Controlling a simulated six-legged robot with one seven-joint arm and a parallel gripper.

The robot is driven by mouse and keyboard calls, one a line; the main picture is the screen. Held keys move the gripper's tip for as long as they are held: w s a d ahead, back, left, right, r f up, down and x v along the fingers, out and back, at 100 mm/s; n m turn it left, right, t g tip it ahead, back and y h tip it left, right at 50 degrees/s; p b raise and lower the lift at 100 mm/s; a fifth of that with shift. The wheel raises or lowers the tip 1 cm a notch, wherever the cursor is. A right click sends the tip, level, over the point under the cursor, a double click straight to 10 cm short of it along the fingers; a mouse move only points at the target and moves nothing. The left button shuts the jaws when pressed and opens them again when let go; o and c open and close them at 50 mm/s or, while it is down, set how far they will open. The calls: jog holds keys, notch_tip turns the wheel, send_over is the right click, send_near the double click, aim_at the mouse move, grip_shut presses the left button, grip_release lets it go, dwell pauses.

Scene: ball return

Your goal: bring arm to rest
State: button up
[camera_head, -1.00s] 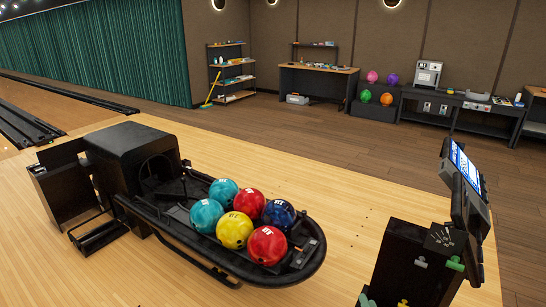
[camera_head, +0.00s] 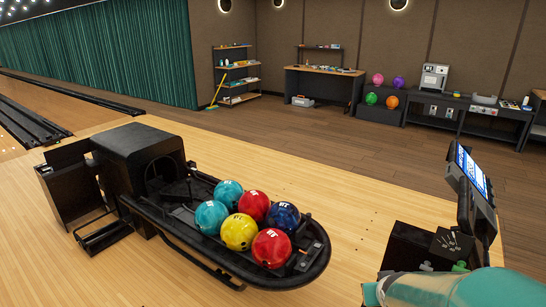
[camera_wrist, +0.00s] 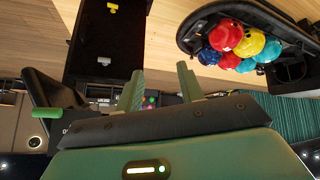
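My gripper (camera_wrist: 162,88) shows in the wrist view with its two green fingers apart and nothing held between them. The wrist view is upside down. My teal and white arm crosses the lower right corner of the head view, where the gripper's fingers cannot be seen. It hides the lower part of a dark stand (camera_head: 425,245) with a tilted screen (camera_head: 470,172).
The black ball return (camera_head: 315,262) holds several balls, red, teal, yellow and dark blue; it also shows in the wrist view (camera_wrist: 205,22). Wooden floor (camera_head: 340,205) lies clear between it and the stand. Shelves, a workbench (camera_head: 322,70) and a ball rack stand at the back.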

jog(key=s+a+r+g+y, duration=0.1)
jog(key=s+a+r+y, duration=0.1)
jog(key=s+a+r, duration=0.8)
jog(key=s+r, duration=0.4)
jog(key=s, duration=0.1)
jog(key=shift+s+a+g, duration=0.2)
jog(key=shift+a+g, duration=0.05)
jog(key=shift+g, duration=0.15)
